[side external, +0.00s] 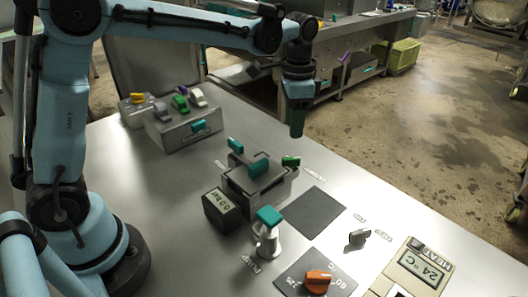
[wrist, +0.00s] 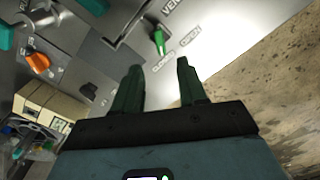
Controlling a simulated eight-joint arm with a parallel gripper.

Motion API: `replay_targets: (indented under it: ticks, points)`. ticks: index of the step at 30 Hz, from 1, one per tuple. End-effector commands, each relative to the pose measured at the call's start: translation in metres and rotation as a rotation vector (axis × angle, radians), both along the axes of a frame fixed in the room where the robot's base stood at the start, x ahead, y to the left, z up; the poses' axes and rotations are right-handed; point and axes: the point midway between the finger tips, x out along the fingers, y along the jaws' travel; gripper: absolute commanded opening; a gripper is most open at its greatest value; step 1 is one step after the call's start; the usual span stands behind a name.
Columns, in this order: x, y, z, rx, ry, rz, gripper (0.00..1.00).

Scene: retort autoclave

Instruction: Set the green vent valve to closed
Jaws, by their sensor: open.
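The green vent valve (side external: 291,160) is a small green handle at the far right corner of the grey chamber block. In the wrist view the green handle (wrist: 158,40) stands beside printed VENT, OPEN and CLOSED labels. Its lower end lies near the CLOSED label (wrist: 163,62), but I cannot tell its exact setting. My gripper (side external: 296,134) hangs pointing down above and beyond the valve, apart from it. In the wrist view my gripper (wrist: 159,67) shows two green fingers spread with nothing between them.
A teal-topped plunger (side external: 269,217), orange knob (side external: 317,281), dark knob (side external: 359,237) and temperature display (side external: 424,263) stand nearer the front. A flat black pad (side external: 313,212) lies right of the block. The air around my gripper is clear.

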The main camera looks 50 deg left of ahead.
Motion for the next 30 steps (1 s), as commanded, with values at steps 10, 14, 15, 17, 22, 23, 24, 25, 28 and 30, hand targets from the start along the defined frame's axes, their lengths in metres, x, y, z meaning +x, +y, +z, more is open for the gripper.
replay_targets:
  ticks: [10,14,15,17,22,23,24,25,28,30]
  points:
    - [0.000,0.000,0.024,0.000,0.000,0.000,0.41]
    - [0.000,0.000,0.024,0.000,0.000,0.000,0.41]
    - [0.000,0.000,0.024,0.000,0.000,0.000,0.41]
    - [0.000,0.000,0.024,0.000,0.000,0.000,0.41]
    - [0.000,0.000,0.024,0.000,-0.001,0.001,0.41]
    - [-0.001,0.000,0.024,-0.001,-0.004,0.004,0.41]
    - [-0.003,0.001,0.025,-0.001,-0.010,0.010,0.41]
    - [-0.005,0.002,0.026,-0.002,-0.017,0.017,0.41]
    - [-0.016,0.006,0.032,-0.007,-0.057,0.058,0.41]
    - [-0.027,0.010,0.037,-0.014,-0.099,0.101,0.41]
